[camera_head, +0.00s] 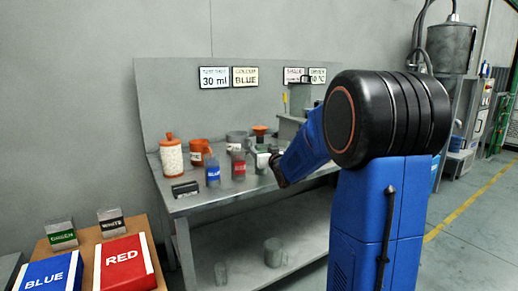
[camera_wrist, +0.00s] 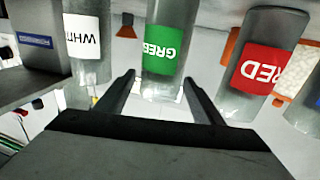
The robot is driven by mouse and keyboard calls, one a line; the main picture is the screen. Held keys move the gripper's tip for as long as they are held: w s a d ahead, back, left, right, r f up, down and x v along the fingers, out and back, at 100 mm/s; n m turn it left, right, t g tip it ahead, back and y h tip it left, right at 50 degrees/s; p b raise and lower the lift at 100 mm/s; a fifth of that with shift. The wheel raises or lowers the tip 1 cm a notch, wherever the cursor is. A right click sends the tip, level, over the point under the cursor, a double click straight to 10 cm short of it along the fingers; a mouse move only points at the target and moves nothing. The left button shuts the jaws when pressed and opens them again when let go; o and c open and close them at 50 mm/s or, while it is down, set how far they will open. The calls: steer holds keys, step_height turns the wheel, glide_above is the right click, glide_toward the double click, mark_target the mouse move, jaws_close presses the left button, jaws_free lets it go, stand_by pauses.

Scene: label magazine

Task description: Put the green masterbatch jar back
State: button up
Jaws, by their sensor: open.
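The green masterbatch jar (camera_wrist: 170,40) is a clear grey jar with a green label. In the wrist view it is in the middle, with its label upside down. My gripper (camera_wrist: 160,86) is open, its two fingers on either side of the jar's end; I cannot tell whether they touch it. The gripper's fingers are not clear there.
The white-labelled jar (camera_wrist: 88,40) and red-labelled jar (camera_wrist: 265,65) flank the green one closely. A blue jar (camera_head: 213,173), orange-lidded white container (camera_head: 172,157) and black device (camera_head: 185,190) are on the bench (camera_head: 200,204). Colour boxes, including red (camera_head: 124,264), are at lower left.

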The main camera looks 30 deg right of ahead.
steer(key=s+a+f+g+y, duration=0.1)
steer(key=s+a+f+g, duration=0.3)
steer(key=s, duration=1.2)
steer(key=s+a+f+n+g+y, duration=0.1)
steer(key=s+a+f+g, duration=0.3)
steer(key=s+a, duration=0.7)
steer(key=s+a+f+g, duration=0.5)
steer(key=s+a+f, duration=0.2)
steer(key=s, duration=1.4)
steer(key=shift+s+a+n+y, duration=0.15)
steer(key=shift+a+n+y, duration=0.05)
steer(key=shift+n+y, duration=0.2)
